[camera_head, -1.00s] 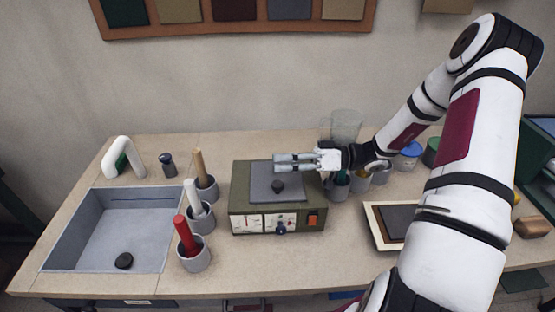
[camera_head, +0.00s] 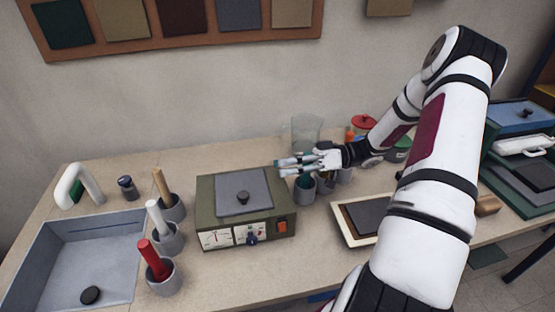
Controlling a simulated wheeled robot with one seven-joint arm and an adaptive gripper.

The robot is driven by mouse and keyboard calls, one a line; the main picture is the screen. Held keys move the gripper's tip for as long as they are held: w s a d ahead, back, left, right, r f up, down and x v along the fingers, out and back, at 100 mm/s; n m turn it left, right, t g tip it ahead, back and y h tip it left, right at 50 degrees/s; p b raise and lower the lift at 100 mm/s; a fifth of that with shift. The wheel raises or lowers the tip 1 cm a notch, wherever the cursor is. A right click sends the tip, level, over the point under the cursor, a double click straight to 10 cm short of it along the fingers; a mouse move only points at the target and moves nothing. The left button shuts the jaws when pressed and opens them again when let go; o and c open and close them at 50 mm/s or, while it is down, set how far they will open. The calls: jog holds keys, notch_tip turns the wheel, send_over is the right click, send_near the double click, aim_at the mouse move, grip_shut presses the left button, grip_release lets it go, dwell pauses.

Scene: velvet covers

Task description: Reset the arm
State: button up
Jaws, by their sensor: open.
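My gripper (camera_head: 280,167) is at the end of my white arm, which comes in from the right of the picture. Its fingers point left and are apart, with nothing between them. It hangs beside the upper right corner of an olive box device (camera_head: 262,228), in front of a clear beaker (camera_head: 305,135). The device has a grey lid plate with a dark knob, dials and an orange switch. My forearm hides part of the counter on the right.
Grey cups with red, white and brown handles (camera_head: 155,262) stand between sink and device. Small cups (camera_head: 302,190) stand below my gripper. A framed tray (camera_head: 350,225) lies right of the device.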

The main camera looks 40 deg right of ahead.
jog(key=s+a+r+m+g+h, duration=0.1)
jog(key=s+a+r+g+h, duration=0.3)
jog(key=a, duration=0.3)
jog(key=s+a+r+m+g+h, duration=0.1)
jog(key=s+a+r+g+h, duration=0.25)
jog(key=a+r+h, duration=0.2)
jog(key=s+a+r+m+t+h, duration=0.4)
jog(key=s+r+m+t+h, duration=0.1)
jog(key=s+r, duration=0.5)
jog(key=shift+r+m+t+h, duration=0.3)
jog(key=shift+r+t+h, duration=0.25)
jog(key=shift+h, duration=0.5)
